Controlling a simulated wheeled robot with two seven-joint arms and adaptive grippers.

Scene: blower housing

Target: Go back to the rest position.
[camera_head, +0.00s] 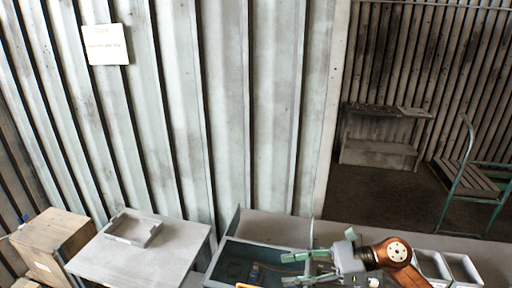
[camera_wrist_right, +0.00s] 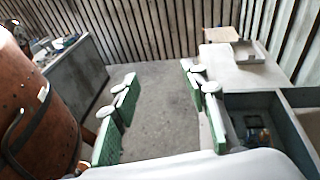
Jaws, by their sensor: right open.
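My right gripper (camera_head: 298,268) is at the bottom of the head view, its arm coming in from the lower right. Its two green-padded fingers point left and stand apart over the right part of a dark grey-green open box (camera_head: 232,250). In the right wrist view the same gripper (camera_wrist_right: 158,108) is open, with only bare grey floor showing between the fingers. The box (camera_wrist_right: 285,125) shows there to the right of the fingers, with a small blue and yellowish thing (camera_wrist_right: 262,138) inside, too small to make out. My left gripper is not in view.
A grey table (camera_head: 150,262) with a shallow tray (camera_head: 133,229) stands at left, beside a wooden crate (camera_head: 50,245). Grey bins (camera_head: 462,268) are right of my arm. A corrugated wall (camera_head: 225,110) is behind. A green-framed cart (camera_head: 478,183) stands far right.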

